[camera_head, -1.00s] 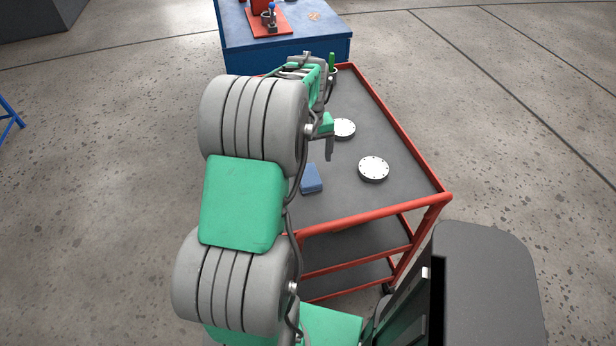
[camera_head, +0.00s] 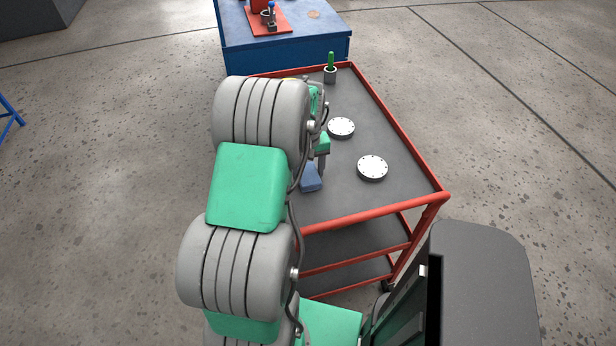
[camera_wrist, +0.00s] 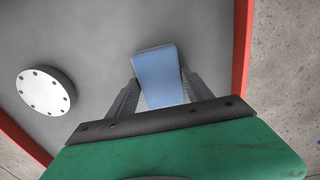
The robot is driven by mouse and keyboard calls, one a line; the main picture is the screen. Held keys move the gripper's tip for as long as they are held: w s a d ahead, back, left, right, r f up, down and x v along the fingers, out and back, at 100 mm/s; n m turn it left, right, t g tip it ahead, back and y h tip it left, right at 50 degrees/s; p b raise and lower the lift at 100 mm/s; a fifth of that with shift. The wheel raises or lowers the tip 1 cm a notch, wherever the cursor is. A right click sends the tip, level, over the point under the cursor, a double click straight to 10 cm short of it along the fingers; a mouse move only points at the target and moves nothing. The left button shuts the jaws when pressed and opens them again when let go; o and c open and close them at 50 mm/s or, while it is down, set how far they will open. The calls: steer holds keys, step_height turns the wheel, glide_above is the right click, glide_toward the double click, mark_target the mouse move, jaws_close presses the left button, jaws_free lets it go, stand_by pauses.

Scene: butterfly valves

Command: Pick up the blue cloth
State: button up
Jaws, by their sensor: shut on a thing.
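The blue cloth (camera_head: 311,180) is a small folded blue piece on the grey top of the red-framed cart (camera_head: 385,208), toward its near left. In the wrist view the blue cloth (camera_wrist: 158,76) lies between my two fingers. My gripper (camera_head: 320,172) points down at the cloth and is shut on it; it also shows in the wrist view (camera_wrist: 158,92). In the head view my arm hides part of the cart's left side. I cannot tell whether the cloth is clear of the cart top.
Two round white flanges (camera_head: 341,127) (camera_head: 372,167) lie on the cart to the right of the cloth. A small pot with a green item (camera_head: 330,70) stands at the cart's far end. A blue bench (camera_head: 285,50) with a red plate is beyond it.

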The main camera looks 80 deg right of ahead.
steer(key=c, duration=0.7)
steer(key=shift+c, duration=0.2)
steer(key=shift+r, duration=0.25)
step_height(320, 180, up, 2)
steer(key=shift+d+r, duration=0.1)
steer(key=shift+r, duration=0.05)
steer(key=s+d+r+b, duration=0.2)
steer(key=s+d+r, duration=0.4)
steer(key=d+r, duration=0.4)
steer(key=shift+s+d, duration=0.35)
steer(key=shift+d, duration=0.75)
steer(key=shift+r, duration=0.1)
